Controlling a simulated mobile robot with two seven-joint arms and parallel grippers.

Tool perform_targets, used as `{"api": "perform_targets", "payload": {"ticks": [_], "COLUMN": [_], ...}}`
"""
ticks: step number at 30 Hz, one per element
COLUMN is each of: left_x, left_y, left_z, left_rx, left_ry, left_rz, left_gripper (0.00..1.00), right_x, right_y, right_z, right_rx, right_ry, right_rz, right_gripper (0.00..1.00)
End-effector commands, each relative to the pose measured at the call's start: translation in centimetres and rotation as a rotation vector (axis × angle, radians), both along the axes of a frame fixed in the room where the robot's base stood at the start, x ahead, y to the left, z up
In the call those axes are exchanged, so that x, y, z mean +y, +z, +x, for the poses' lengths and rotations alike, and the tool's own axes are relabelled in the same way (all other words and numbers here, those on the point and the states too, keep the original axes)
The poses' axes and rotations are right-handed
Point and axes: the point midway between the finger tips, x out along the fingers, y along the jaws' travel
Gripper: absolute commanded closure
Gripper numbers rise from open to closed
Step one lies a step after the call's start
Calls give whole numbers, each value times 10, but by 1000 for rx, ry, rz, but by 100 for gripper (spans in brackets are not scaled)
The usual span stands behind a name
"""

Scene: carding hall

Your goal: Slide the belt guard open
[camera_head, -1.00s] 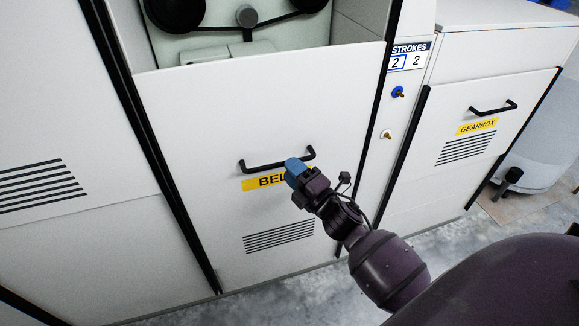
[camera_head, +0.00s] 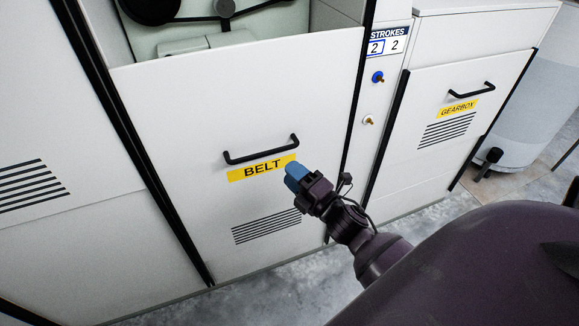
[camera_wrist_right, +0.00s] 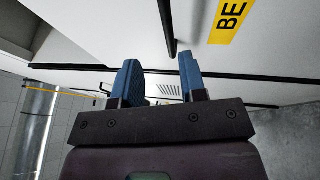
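The belt guard (camera_head: 190,110) is a white panel with a yellow BELT label (camera_head: 262,168) and a black bar handle (camera_head: 261,150). Its top edge is below the top of the opening, and pulleys show above it. My right gripper (camera_head: 293,172) is in front of the panel, just right of the label and below the handle's right end, not holding the handle. In the right wrist view its two blue fingers (camera_wrist_right: 160,80) are apart with nothing between them. The label (camera_wrist_right: 231,18) and part of the dark handle (camera_wrist_right: 168,28) show beyond the fingers there. My left gripper is not in view.
A GEARBOX panel (camera_head: 443,130) with its own handle (camera_head: 471,90) stands to the right. Between the panels is a column with a strokes counter (camera_head: 388,43), a blue knob (camera_head: 377,77) and a white knob (camera_head: 368,120). Grey floor (camera_head: 300,283) lies below.

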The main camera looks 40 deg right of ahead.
Motion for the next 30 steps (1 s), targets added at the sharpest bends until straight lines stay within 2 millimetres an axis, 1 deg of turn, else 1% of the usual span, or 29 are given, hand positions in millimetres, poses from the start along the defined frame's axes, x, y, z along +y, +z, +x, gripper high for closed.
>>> {"api": "perform_targets", "payload": {"ticks": [13, 24, 30], "left_x": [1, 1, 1], "left_y": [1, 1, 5], "left_z": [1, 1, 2], "left_rx": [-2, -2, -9], "left_ry": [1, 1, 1], "left_rz": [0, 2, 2], "left_gripper": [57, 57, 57], "right_x": [-3, -3, -3], "right_y": [-4, -4, -3], "right_z": [-24, -26, -26], "right_rx": [0, -1, -2], "right_ry": [-1, 0, 0], "right_rz": [1, 0, 0], "right_gripper": [61, 61, 61]}}
